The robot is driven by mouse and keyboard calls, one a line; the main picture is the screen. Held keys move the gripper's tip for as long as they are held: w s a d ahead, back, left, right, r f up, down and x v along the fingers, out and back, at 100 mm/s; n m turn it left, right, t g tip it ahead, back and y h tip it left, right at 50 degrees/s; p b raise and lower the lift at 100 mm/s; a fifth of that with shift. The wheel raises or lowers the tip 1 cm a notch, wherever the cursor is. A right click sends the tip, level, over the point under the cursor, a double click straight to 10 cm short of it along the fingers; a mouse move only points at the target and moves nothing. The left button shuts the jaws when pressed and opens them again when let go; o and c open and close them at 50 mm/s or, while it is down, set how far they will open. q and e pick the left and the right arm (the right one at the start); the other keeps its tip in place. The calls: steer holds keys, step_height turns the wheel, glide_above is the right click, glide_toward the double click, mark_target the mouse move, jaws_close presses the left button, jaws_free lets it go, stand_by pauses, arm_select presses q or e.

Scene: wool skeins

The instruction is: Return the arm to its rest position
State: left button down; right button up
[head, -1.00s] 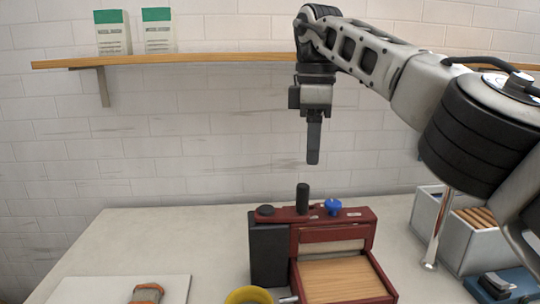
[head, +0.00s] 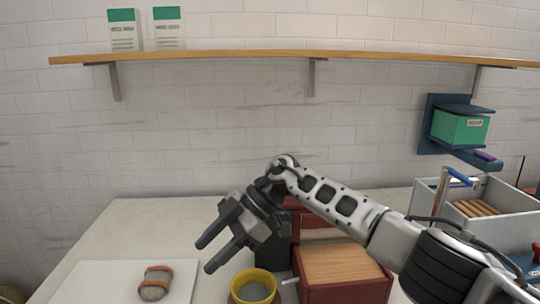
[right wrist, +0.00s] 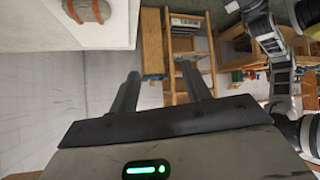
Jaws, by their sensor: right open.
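My right arm reaches in from the right in the head view. Its gripper (head: 208,254) is open and empty, pointing down and left above the table, left of the dark red machine. In the right wrist view the two fingers (right wrist: 162,92) are spread with nothing between them. A grey skein with orange bands (head: 156,283) lies on a white board (head: 95,278) at the lower left, apart from the gripper. The skein also shows in the right wrist view (right wrist: 88,10) at the top left. My left gripper is out of view.
A dark red machine with a wooden tray (head: 340,265) and a yellow bowl (head: 255,277) stand close to the gripper. A grey crate (head: 500,232) is at the right. A wall shelf (head: 220,56) and a bracket holding a green box (head: 459,128) are behind. The table's left part is mostly clear.

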steer(key=s+a+f+m+t+y, duration=0.1)
steer(key=s+a+f+t+y, duration=0.1)
steer(key=s+a+y, duration=0.6)
steer(key=w+d+f+m+t+h, duration=0.1)
steer(key=d+f+m+t+h, duration=0.2)
steer(key=d+f+m+t, duration=0.45)
steer(key=w+d+f+m+t+h, duration=0.2)
steer(key=d+f+m+t+h, duration=0.15)
steer(key=d+m+t, duration=0.6)
steer(key=s+d+f+m+g+h, duration=0.3)
steer(key=s+d+f+g+h, duration=0.2)
steer(key=s+d+f, duration=1)
steer(key=s+d+h, duration=0.1)
steer(key=s+h, duration=0.1)
steer(key=h, duration=0.1)
steer(key=shift+s+d+f, duration=0.35)
steer(key=shift+d, duration=0.05)
steer(key=shift+c, duration=0.3)
